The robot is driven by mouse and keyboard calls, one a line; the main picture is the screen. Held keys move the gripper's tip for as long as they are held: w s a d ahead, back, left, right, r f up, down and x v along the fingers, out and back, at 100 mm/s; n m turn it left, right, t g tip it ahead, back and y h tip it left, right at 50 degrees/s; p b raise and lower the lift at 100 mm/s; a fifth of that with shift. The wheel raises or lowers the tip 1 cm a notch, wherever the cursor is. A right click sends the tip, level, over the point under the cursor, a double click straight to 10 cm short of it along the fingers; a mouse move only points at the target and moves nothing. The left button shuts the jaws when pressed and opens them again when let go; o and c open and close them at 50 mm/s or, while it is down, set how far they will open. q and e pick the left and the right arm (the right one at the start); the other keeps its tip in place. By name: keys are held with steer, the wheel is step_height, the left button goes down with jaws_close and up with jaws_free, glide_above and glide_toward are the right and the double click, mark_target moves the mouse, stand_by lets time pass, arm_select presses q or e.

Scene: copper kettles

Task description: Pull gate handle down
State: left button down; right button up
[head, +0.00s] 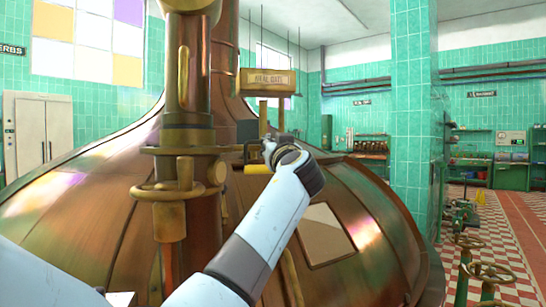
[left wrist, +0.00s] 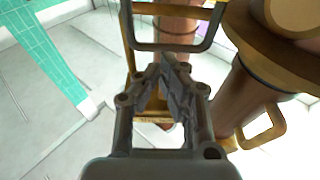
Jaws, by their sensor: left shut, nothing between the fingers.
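A brass and dark handle loop (left wrist: 172,47) shows at the top of the left wrist view, just beyond my fingertips. In the head view a sign lettered like "meal gate" (head: 268,81) hangs above brass posts, with a yellow piece (head: 257,169) below it, partly behind my gripper. My left gripper (head: 268,147) is at the height of the brass fittings, in front of the copper kettle. In the left wrist view its fingers (left wrist: 170,68) are together and empty. Whether they touch the loop I cannot tell. My right gripper is not in view.
The large copper kettle (head: 110,225) fills the middle. A thick copper pipe with a brass handwheel (head: 165,191) stands left of my gripper. A green tiled pillar (head: 410,110) is to the right, with valves (head: 487,272) and open chequered floor (head: 490,230) beyond.

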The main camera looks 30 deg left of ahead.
arm_select(q)
steer(key=f+b+v, duration=0.1)
steer(key=b+v, duration=0.1)
steer(key=v, duration=0.7)
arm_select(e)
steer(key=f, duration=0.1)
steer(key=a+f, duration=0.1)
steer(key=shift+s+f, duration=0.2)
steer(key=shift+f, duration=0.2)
arm_select(q)
steer(key=shift+d+r, duration=0.1)
steer(key=shift+d, duration=0.05)
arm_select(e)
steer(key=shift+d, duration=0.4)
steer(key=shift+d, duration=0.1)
